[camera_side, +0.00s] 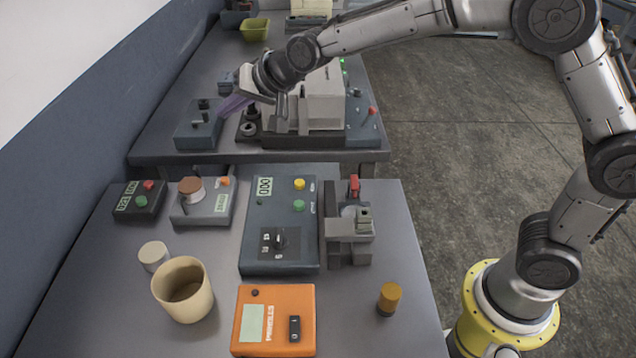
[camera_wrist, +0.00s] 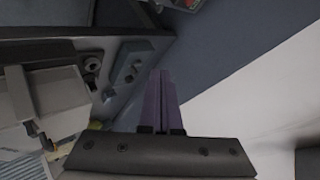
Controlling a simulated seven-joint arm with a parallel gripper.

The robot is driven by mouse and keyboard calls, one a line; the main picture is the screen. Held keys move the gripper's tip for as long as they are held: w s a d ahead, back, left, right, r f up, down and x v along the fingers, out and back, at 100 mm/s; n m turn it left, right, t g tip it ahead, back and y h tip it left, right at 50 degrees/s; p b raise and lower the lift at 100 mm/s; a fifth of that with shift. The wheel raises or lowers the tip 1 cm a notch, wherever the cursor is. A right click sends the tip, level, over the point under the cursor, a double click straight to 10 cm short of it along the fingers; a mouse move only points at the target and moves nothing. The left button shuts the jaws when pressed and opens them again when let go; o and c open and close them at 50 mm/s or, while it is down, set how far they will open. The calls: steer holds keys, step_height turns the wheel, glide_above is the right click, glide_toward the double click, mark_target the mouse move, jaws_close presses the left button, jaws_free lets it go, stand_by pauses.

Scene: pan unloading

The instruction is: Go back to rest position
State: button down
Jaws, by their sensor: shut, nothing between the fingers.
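My gripper (camera_side: 232,106) is at the far table in the side view, above the small grey-blue box with dark knobs (camera_side: 197,131). Its purple fingers point down and to the left. In the wrist view the two purple fingers of my gripper (camera_wrist: 161,80) lie together with nothing between them. I cannot tell from these views whether the fingertips touch the box.
The far table (camera_side: 160,149) carries a light grey machine (camera_side: 322,98) right beside my gripper. The near table (camera_side: 115,290) holds a beige cup (camera_side: 183,300), an orange box (camera_side: 274,332), a blue-grey control panel (camera_side: 270,215) and a small clamp device (camera_side: 348,240). A wall stands at left.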

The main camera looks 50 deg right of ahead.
steer(key=s+d+r+t, duration=0.1)
steer(key=s+d+r, duration=0.55)
steer(key=r, duration=0.25)
steer(key=s+d+r+h, duration=0.1)
steer(key=s+d, duration=0.2)
steer(key=s, duration=0.4)
steer(key=s+d+r+h, duration=0.1)
steer(key=s+d, duration=0.3)
steer(key=s, duration=0.3)
steer(key=s+d+f+n+g, duration=0.1)
steer(key=s+f+n+g, duration=0.1)
steer(key=s+f, duration=0.4)
steer(key=s+d+f+n+g+h, duration=0.1)
steer(key=s+f+n+g, duration=0.2)
steer(key=s, duration=0.9)
step_height(320, 180, down, 3)
steer(key=shift+s+d, duration=0.15)
steer(key=shift+d, duration=0.1)
